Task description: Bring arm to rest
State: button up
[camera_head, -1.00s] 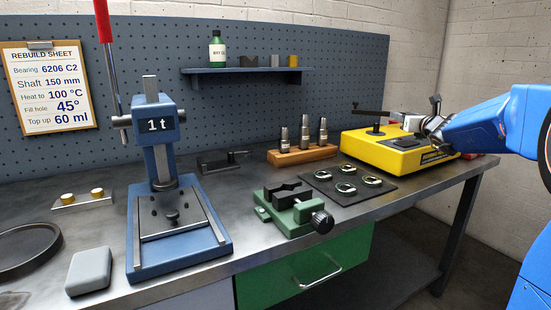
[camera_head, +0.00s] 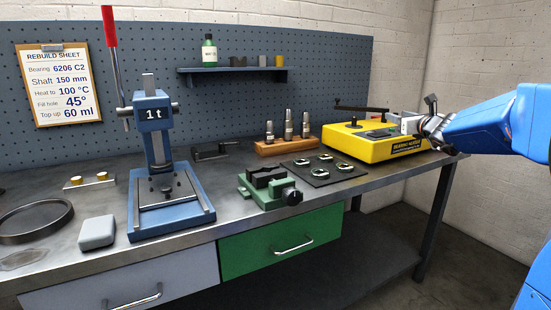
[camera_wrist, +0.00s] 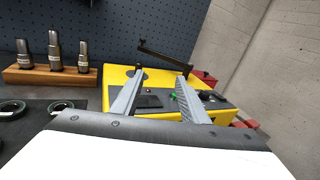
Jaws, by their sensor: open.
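My gripper (camera_wrist: 160,98) is open in the wrist view, with its two fingers apart and nothing between them. Beyond the fingers is the yellow bearing heater (camera_wrist: 112,78), with a dark bar across its top. In the head view my blue arm comes in from the right. The gripper end is by the right end of the heater (camera_head: 350,145), which stands at the bench's right part; I cannot tell whether they touch.
A wooden block (camera_head: 287,146) with metal sleeves, a dark mat (camera_head: 322,177) with several bearings, a green vise (camera_head: 262,190) and a blue press (camera_head: 172,215) stand along the bench. The green drawer (camera_head: 280,243) is shut. A red object (camera_wrist: 203,78) is behind the heater.

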jog(key=s+a+f+n+g+y, duration=0.3)
jog(key=s+a+n, duration=0.5)
jog(key=s+a, duration=0.15)
jog(key=s+a+f+n+g+y, duration=0.2)
jog(key=s+a+f+n+g, duration=0.15)
jog(key=s+a+n, duration=0.55)
jog(key=s+a+f+n+g+h, duration=0.1)
jog(key=s+a+f+n+g, duration=0.1)
jog(key=s+f+n, duration=0.45)
jog(key=s+a+f+n+g, duration=0.15)
jog(key=s+f, duration=0.25)
jog(key=s, duration=0.5)
jog(key=s+d+f+n+g+h, duration=0.1)
jog(key=s+d+f+n+h, duration=0.2)
jog(key=s+f, duration=0.3)
jog(key=s+d+f+n+g+h, duration=0.2)
jog(key=s+d+f+n, duration=0.3)
jog(key=s, duration=0.7)
jog(key=shift+s+f+n+h, duration=0.3)
jog(key=shift+s+f+h, duration=0.1)
jog(key=shift+f, duration=0.4)
